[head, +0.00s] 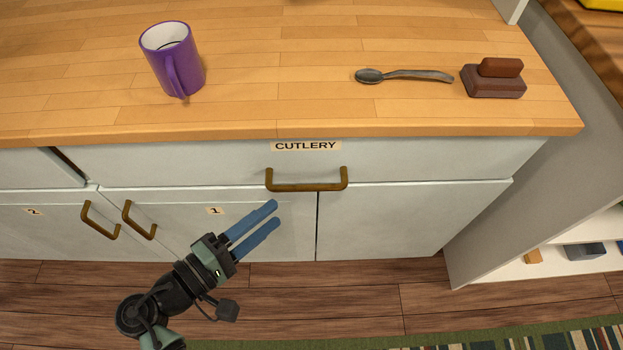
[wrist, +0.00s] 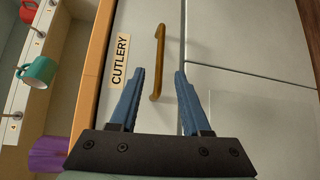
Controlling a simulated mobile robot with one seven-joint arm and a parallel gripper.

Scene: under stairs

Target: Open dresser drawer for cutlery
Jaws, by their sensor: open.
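The cutlery drawer (head: 400,162) is a pale grey-blue front under the wooden top, with a "CUTLERY" label (head: 306,146). It looks shut. Its brass bar handle (head: 306,186) sits below the label. My gripper (head: 270,216) has two blue fingers, open and empty, below and left of the handle in the head view. In the wrist view the handle (wrist: 158,62) lies ahead, between the lines of the open fingers (wrist: 156,72), with a visible gap and no contact that I can make out. The label (wrist: 120,62) shows left of the handle there.
A purple mug (head: 172,60), a spoon (head: 403,76) and a brown block-like object (head: 494,78) stand on the wooden top (head: 280,60). Cupboard doors with brass handles (head: 139,220) are below. A white shelf unit (head: 540,265) stands at right. A green-edged rug (head: 480,338) lies on the floor.

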